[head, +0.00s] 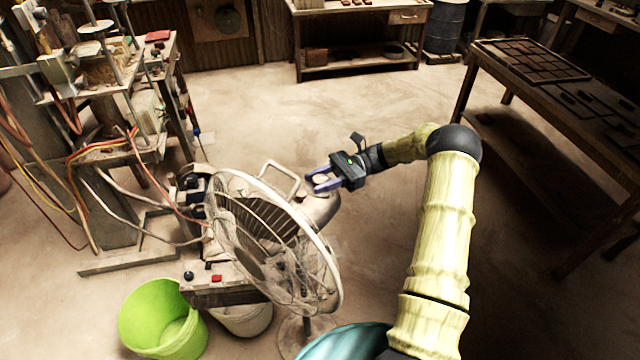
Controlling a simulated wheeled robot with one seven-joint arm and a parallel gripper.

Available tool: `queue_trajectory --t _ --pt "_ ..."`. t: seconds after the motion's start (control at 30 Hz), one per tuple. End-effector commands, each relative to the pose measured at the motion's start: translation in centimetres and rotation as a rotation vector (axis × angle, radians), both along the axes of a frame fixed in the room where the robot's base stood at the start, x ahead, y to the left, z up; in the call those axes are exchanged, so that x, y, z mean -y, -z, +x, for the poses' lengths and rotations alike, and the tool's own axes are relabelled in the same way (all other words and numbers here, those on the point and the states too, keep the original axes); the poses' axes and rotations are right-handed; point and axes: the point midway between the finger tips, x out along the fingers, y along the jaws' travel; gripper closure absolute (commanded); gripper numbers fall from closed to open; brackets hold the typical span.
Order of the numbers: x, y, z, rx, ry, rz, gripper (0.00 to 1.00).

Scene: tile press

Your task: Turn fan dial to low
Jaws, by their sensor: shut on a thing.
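A white standing fan (322,258) with a round wire cage stands in the middle of the view, its cage facing the lower left. Its grey motor housing (322,213) and a looped handle show behind the cage. My gripper (313,184) reaches in from the right, with its purple fingers at the top of the housing. They are shut on a small pale round piece, the fan dial (320,179), which is mostly covered by the fingers. The dial's setting marks are too small to read.
A press machine (105,150) with loose hoses and cables stands at left. A control box with a red button (216,278) and a green bucket (150,310) are beside the fan. A tile table (545,95) is at right. The floor behind the fan is clear.

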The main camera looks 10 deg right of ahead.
Motion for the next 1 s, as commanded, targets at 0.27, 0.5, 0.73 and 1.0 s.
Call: queue_trajectory --t 0.27,0.5,0.73,1.0 --pt "0.01 0.02 0.05 0.003 -0.074 0.003 0.87" --pt "0.0 -0.05 0.03 0.003 -0.08 0.003 0.87" --pt "0.0 -0.05 0.03 0.003 -0.079 0.004 0.47" --pt "0.0 -0.02 0.02 0.002 -0.079 0.002 0.44"
